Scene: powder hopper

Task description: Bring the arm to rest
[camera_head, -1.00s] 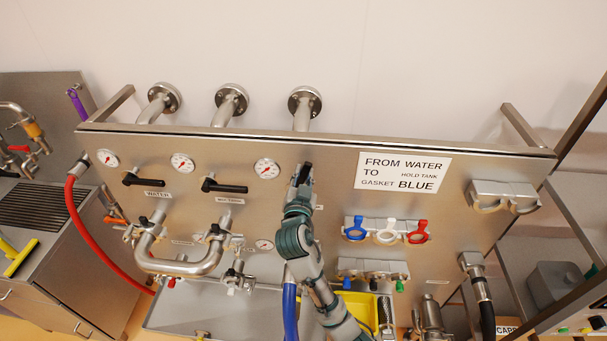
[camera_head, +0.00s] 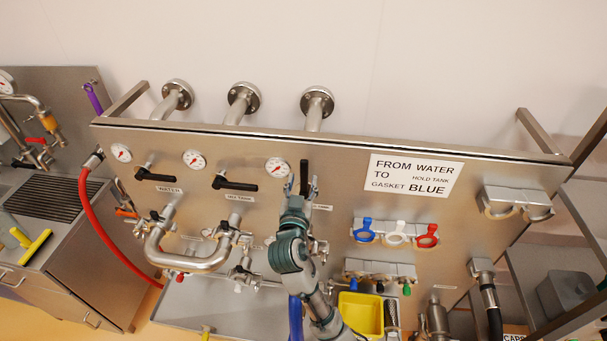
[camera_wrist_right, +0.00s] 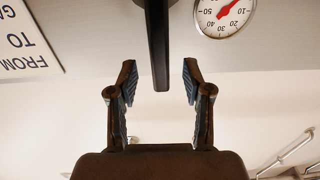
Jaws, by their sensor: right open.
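My right arm reaches up from the bottom of the head view to the steel panel (camera_head: 330,235). Its gripper (camera_head: 302,186) is open at the rightmost black valve handle (camera_head: 304,172), which points up and down. In the right wrist view the two fingers (camera_wrist_right: 160,82) stand apart. The black handle (camera_wrist_right: 158,40) comes down from the top, its end near and between the fingertips, with clear gaps on both sides. My left gripper is not in the head view.
Two more black handles, at the left (camera_head: 155,175) and middle (camera_head: 234,183), lie sideways. A bent steel pipe (camera_head: 190,264), coloured clamps (camera_head: 395,233), a yellow bin (camera_head: 361,313) and a red hose (camera_head: 105,230) are around the arm.

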